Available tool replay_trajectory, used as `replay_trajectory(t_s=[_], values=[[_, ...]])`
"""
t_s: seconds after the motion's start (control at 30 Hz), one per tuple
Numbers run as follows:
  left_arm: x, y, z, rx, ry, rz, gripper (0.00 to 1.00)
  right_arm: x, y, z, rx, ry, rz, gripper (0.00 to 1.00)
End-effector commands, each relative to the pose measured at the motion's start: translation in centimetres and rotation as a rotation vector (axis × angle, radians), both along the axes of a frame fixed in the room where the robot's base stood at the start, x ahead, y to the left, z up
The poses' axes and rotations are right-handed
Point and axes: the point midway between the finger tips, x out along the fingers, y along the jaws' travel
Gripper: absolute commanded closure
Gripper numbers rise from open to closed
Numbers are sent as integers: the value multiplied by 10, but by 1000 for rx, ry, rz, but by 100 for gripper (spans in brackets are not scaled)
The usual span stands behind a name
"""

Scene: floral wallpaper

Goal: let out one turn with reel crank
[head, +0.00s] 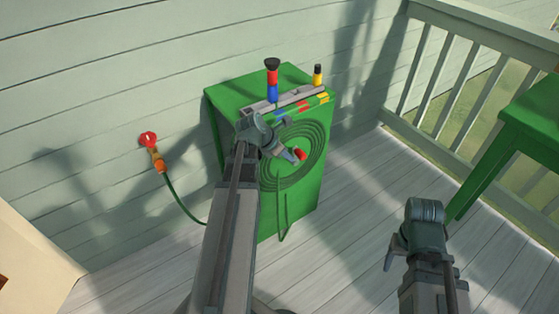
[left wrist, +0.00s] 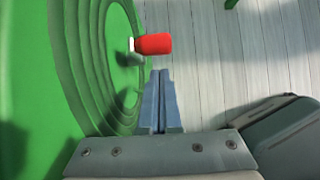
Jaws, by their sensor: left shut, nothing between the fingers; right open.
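The reel crank's red handle (head: 301,154) stands out from the front of the green hose reel box (head: 309,192). In the left wrist view the red handle (left wrist: 154,44) sits on a pale crank arm (left wrist: 133,52) in front of the coiled green hose (left wrist: 92,62). My left gripper (head: 293,156) is at the reel front, close beside the handle. In the left wrist view its fingers (left wrist: 159,85) are shut and empty, with their tips just below the handle in the picture. My right gripper (head: 391,258) is open and away from the reel, over the deck at the lower right.
Two coloured nozzles, one tall (head: 272,82) and one short (head: 318,76), stand on the box top. A red-handled tap (head: 149,139) with a green hose is on the wall. A green table (head: 530,118) and a railing (head: 455,45) are right. Deck between is clear.

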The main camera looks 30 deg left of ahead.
Motion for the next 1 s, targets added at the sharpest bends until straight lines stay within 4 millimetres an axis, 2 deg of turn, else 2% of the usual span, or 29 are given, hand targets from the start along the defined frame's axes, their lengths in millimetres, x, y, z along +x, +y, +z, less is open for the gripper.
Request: replay_trajectory(t_s=[0.2,0.63,1.0], values=[[14,-5,-2,1,0,-1,100,0,0,-2,-1,0,0,34],[15,-6,-2,1,2,0,100,0,0,-1,-1,0,0,34],[22,-9,2,25,67,-2,100,0,0,10,1,0,-1,34]])
